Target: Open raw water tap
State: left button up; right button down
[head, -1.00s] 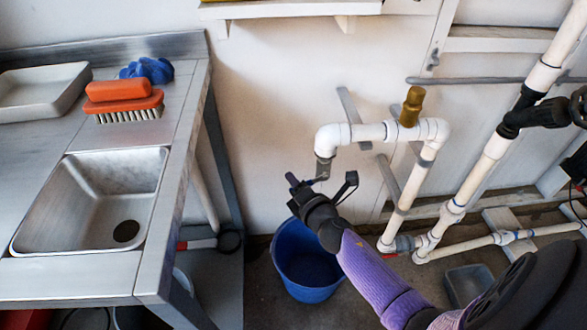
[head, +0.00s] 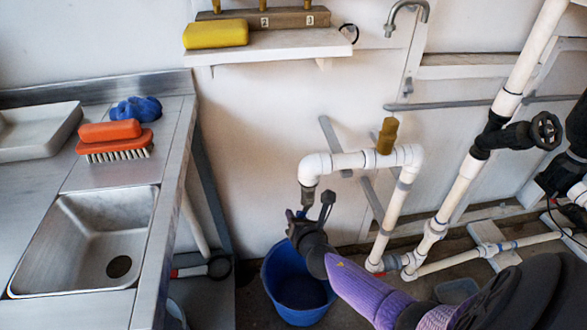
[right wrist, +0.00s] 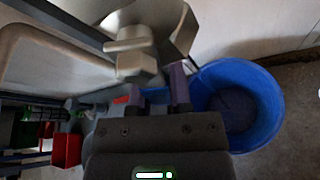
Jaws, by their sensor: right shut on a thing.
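The raw water tap (head: 307,194) is a grey metal fitting hanging from the left end of a white pipe (head: 345,161). In the right wrist view the tap body (right wrist: 138,62) looms large and pale just beyond my fingers. My right gripper (head: 310,208), on its purple arm, is at the underside of the tap. In the right wrist view its fingers (right wrist: 160,97) are shut on the tap handle, which they mostly hide. How far the handle is turned cannot be seen. My left gripper is not in view.
A blue bucket (head: 298,292) stands on the floor under the tap. A steel sink bench (head: 165,215) is at the left. A brass-coloured fitting (head: 387,136) tops the white pipe. A black valve wheel (head: 545,131) is at the right, and a shelf (head: 268,47) is above.

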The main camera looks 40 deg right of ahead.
dwell(0.5)
jog(key=c, duration=0.5)
grip_release()
jog(key=shift+c, duration=0.2)
jog(key=p+v, duration=0.4)
jog(key=v, duration=0.6)
jog(key=shift+p, duration=0.3)
jog(key=shift+f, duration=0.1)
